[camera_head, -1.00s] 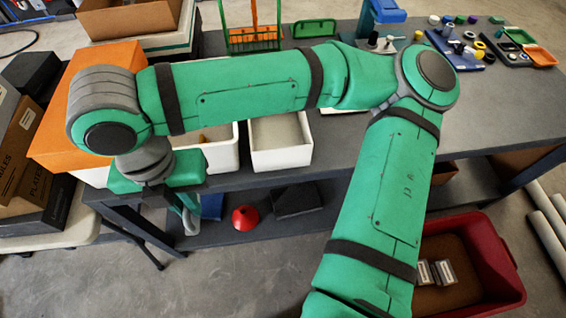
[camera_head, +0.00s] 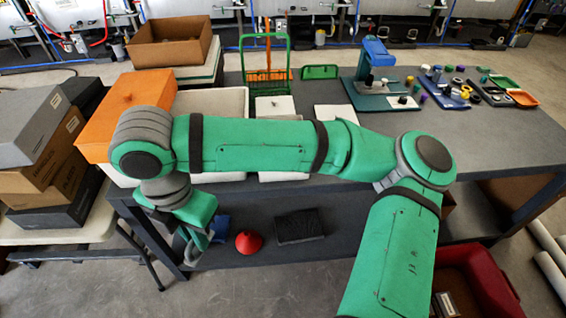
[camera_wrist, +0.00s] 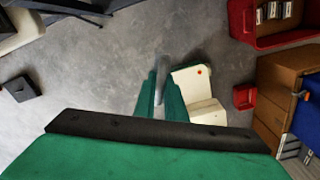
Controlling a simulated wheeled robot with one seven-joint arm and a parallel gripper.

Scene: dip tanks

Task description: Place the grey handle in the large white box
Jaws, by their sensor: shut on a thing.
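The grey handle (camera_wrist: 161,68) shows in the wrist view as a pale grey bar between the green fingers of my gripper (camera_wrist: 159,84). My gripper is shut on it. In the head view my gripper (camera_head: 196,240) hangs in front of the bench's left end, below the worktop edge, and the handle is hard to make out there. The large white box (camera_head: 213,101) stands on the left of the bench, right of an orange-lidded box. My forearm covers much of its front. The gripper is in front of it and lower.
The orange lid (camera_head: 112,125) and stacked cartons (camera_head: 38,165) are at left. Smaller white boxes (camera_head: 272,107) and a green rack (camera_head: 266,76) stand right of the large box. A red funnel (camera_head: 249,243) sits on the lower shelf. A red bin (camera_head: 478,272) is at lower right.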

